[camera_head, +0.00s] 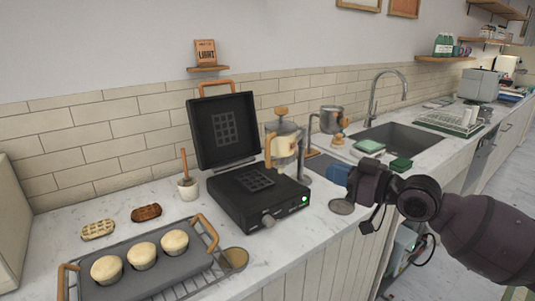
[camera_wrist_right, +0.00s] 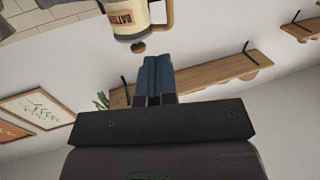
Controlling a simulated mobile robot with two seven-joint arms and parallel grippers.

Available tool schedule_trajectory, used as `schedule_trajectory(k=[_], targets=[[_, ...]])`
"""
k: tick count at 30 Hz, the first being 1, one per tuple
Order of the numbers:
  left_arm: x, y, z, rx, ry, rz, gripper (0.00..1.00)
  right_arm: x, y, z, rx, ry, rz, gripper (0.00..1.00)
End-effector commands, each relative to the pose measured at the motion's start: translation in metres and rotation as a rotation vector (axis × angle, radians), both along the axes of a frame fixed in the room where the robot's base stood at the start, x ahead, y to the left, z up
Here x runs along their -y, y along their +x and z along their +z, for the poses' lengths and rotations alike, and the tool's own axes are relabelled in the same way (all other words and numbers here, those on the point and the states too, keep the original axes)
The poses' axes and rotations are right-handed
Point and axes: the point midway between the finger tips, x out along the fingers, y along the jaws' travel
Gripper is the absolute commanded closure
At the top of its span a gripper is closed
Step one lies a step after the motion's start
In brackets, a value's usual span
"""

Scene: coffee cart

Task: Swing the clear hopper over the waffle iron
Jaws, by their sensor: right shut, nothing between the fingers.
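The black waffle iron (camera_head: 286,212) stands on the counter with its lid (camera_head: 224,130) raised and a green light on its front. The clear hopper (camera_head: 285,148), with pale batter and an orange handle, is at the iron's back right; I cannot tell whether it overlaps the plate. It also shows, with a dark label, in the right wrist view (camera_wrist_right: 125,17). My right gripper (camera_head: 336,176) is shut and empty, to the right of the iron and hopper. Its blue fingers (camera_wrist_right: 158,75) are together, pointing toward the hopper with a gap. My left gripper is not in view.
A muffin tray (camera_head: 175,285) with orange handles is at front left, near two waffles and a white crock (camera_head: 187,190). A grey disc (camera_head: 341,207) lies below the gripper.

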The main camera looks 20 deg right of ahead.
Motion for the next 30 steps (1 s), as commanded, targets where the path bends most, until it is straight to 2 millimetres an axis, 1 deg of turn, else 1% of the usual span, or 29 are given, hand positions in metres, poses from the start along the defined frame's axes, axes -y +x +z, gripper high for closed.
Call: schedule_trajectory(k=[1,5,8,11,14,27,30], targets=[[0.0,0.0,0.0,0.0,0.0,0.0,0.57,-0.005,-0.004,0.003,-0.008,0.028,0.017,1.0],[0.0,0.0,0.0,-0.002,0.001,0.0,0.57,-0.008,-0.005,0.005,-0.023,0.066,0.029,1.0],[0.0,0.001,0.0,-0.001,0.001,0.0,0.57,-0.011,-0.001,0.006,-0.021,0.071,0.029,1.0],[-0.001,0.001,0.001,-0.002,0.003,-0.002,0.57,-0.017,0.007,0.006,-0.02,0.072,0.029,1.0],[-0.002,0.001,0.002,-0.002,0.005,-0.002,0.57,-0.026,0.018,0.007,-0.019,0.073,0.03,1.0],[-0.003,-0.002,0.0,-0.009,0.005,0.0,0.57,-0.072,0.077,0.006,-0.021,0.071,0.03,1.0],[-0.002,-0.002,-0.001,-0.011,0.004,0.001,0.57,-0.08,0.089,0.006,-0.021,0.069,0.028,1.0]])
